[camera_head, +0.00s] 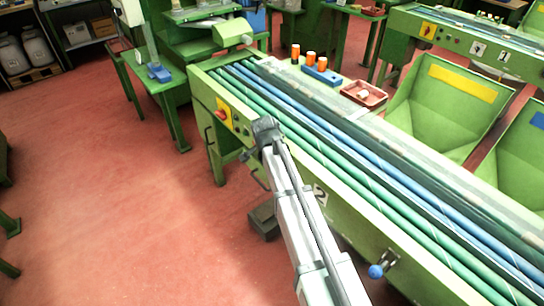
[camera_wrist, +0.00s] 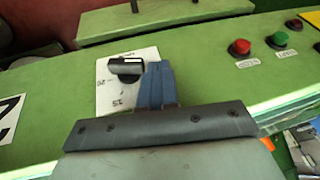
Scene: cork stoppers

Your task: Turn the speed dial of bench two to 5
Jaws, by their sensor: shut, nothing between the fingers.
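The speed dial (camera_wrist: 126,67) is a black knob with a bar grip and a white mark, in the wrist view. It sits on a white scale plate (camera_wrist: 110,97) on the green front of bench two (camera_head: 205,92). The numerals 20 and 15 show on the plate; the white mark lies toward the right end of the bar, and the rest of the scale there is hidden. My gripper (camera_wrist: 158,68) is shut and empty, its blue fingers just right of the dial, over the plate's edge. I cannot tell whether they touch it. In the head view my gripper (camera_head: 265,128) hides the dial.
A number 2 plate (camera_head: 320,195) is on the bench front. A red button (camera_wrist: 239,47) and a green button (camera_wrist: 279,38) lie to the right in the wrist view. A blue-knobbed lever (camera_head: 376,271) sticks out lower right. Open red floor (camera_head: 100,190) lies left of the bench.

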